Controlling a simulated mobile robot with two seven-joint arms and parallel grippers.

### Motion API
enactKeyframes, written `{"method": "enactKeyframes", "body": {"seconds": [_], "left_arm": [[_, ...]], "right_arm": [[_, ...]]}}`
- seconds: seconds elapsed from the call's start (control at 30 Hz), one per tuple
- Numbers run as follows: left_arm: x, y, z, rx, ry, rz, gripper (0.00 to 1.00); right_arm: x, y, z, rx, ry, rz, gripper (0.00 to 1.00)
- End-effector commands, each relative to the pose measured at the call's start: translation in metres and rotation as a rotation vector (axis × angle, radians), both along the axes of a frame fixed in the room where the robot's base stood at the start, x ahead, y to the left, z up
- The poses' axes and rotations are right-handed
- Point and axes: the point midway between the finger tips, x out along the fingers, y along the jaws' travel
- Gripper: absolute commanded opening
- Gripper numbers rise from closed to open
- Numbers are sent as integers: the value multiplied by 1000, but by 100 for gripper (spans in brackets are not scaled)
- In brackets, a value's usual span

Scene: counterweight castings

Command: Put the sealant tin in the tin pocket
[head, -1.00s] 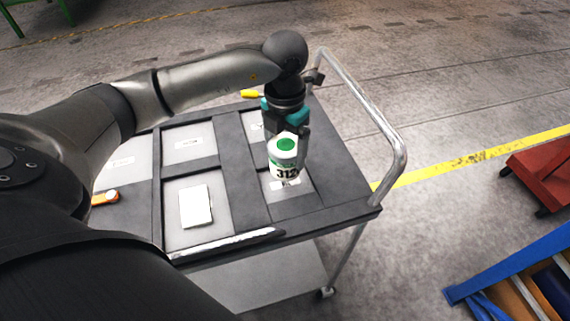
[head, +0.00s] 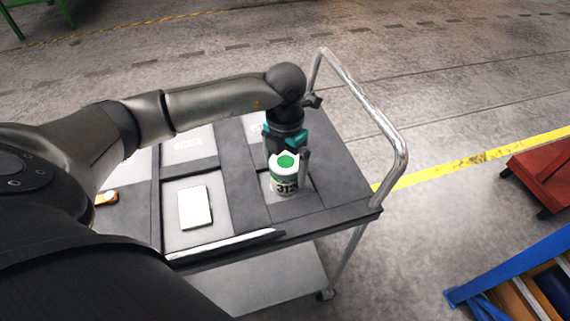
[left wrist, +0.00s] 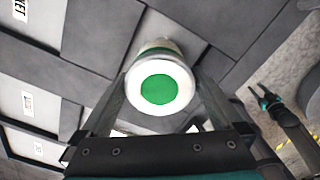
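The sealant tin (head: 286,178) is white with a green disc on its lid and dark digits on its side. It is upright, over or in the front right pocket (head: 309,184) of the cart's tray; I cannot tell whether its base touches the floor. My left gripper (head: 288,160) comes down from above with a finger on each side of the tin. In the left wrist view the tin's lid (left wrist: 160,86) sits between both fingers, which close on its sides. My right gripper (left wrist: 262,97) shows at the right of the left wrist view, fingers apart and empty.
The dark tray (head: 236,188) has several pockets. A white box (head: 195,207) lies in the front middle pocket, and an orange item (head: 106,198) lies at left. A metal handle (head: 385,125) rises at the cart's right end.

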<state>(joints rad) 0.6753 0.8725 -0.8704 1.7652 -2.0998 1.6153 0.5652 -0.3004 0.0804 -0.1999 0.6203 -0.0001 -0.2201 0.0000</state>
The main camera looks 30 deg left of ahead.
Motion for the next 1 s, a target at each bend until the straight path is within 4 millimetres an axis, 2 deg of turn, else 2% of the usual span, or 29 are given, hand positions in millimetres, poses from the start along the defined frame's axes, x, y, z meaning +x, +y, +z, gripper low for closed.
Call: {"method": "enactKeyframes", "body": {"seconds": [0.33,0.47,0.8,1.0], "left_arm": [[0,0,7,0,-1,0,100],[2,0,30,0,-6,1,100],[1,0,101,1,-4,0,100],[0,0,121,0,-2,1,100]], "right_arm": [[0,0,5,0,0,0,50],[0,0,6,1,0,0,50],[0,1,12,1,0,0,50],[0,1,13,1,0,0,50]]}}
